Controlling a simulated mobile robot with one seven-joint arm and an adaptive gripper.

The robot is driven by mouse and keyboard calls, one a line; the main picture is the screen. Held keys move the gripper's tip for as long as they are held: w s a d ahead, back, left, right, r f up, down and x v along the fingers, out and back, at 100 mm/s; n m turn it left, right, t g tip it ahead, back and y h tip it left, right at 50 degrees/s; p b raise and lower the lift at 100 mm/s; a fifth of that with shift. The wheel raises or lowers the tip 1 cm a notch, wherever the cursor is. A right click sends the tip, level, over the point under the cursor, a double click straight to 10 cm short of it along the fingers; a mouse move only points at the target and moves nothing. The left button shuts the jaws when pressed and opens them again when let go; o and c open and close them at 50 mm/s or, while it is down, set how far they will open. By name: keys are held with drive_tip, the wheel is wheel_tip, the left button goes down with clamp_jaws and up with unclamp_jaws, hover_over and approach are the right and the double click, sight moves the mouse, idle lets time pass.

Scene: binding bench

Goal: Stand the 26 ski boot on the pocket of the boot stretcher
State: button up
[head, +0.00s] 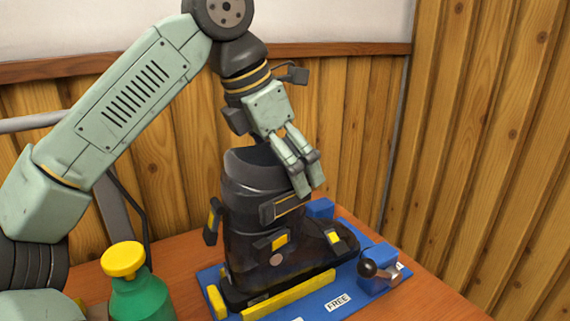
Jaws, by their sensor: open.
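A dark ski boot (262,230) with yellow buckle parts stands upright in the head view, its toe to the right. I cannot read a size number on it. It stands on the blue boot stretcher (338,303), behind a yellow rail (290,294); its sole edge is partly hidden, so I cannot tell how fully it sits in the pocket. My gripper (307,182) is open and empty, fingers pointing down, at the upper right of the boot's cuff and overlapping it in the picture. I cannot tell whether they touch.
A lever with a dark knob (368,268) is on the stretcher's right end, and a label reading FREE lies at its front. A green bottle with a yellow cap (124,260) stands on the wooden bench (425,300) at the left. A wooden plank wall (360,120) rises behind.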

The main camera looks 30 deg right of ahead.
drive_tip(key=v, duration=1.2)
